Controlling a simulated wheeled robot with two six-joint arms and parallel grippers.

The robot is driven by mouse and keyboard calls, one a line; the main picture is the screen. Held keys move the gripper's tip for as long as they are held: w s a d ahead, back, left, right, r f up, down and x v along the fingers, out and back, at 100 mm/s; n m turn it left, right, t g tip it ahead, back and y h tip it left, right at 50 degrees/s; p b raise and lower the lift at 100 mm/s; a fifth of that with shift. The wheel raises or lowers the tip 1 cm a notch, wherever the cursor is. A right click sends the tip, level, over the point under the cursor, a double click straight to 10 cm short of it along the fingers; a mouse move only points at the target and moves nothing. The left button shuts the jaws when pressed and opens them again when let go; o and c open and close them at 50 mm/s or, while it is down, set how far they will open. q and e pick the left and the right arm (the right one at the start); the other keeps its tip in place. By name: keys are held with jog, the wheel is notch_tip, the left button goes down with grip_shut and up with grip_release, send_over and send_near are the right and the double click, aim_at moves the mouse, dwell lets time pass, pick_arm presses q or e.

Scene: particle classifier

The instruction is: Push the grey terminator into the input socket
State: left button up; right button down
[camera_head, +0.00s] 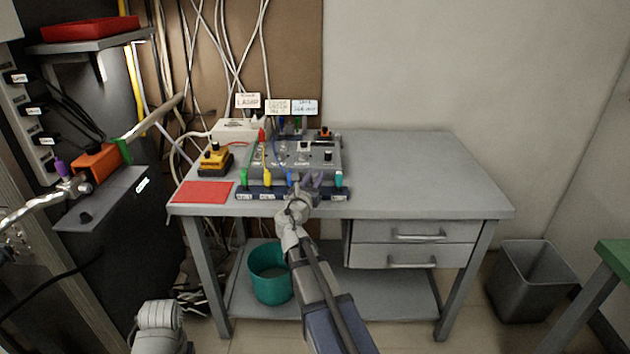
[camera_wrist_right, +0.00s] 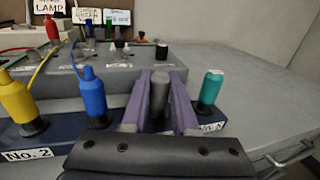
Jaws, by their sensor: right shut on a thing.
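The grey terminator (camera_wrist_right: 158,98) is upright between the two purple fingers of my right gripper (camera_wrist_right: 160,100) in the right wrist view. The fingers are shut on it. It is above or in the dark blue labelled rack (camera_wrist_right: 60,144), between the blue plug (camera_wrist_right: 94,97) and the teal plug (camera_wrist_right: 210,90); whether its foot is seated there is hidden. In the head view my right gripper (camera_head: 305,184) is at the rack's front right. The grey instrument box (camera_head: 320,162) stands just behind. I cannot tell which fitting on it is the input socket. My left gripper is not visible.
A yellow plug (camera_wrist_right: 17,98) also stands in the rack. Thin cables run from plugs to the box. A red mat (camera_head: 202,192) and yellow-black device (camera_head: 214,160) are to the left. The grey table (camera_head: 420,175) is clear on the right.

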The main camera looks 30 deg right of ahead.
aim_at(315, 173)
dwell(0.4)
notch_tip(315, 173, up, 10)
jog(key=p, duration=1)
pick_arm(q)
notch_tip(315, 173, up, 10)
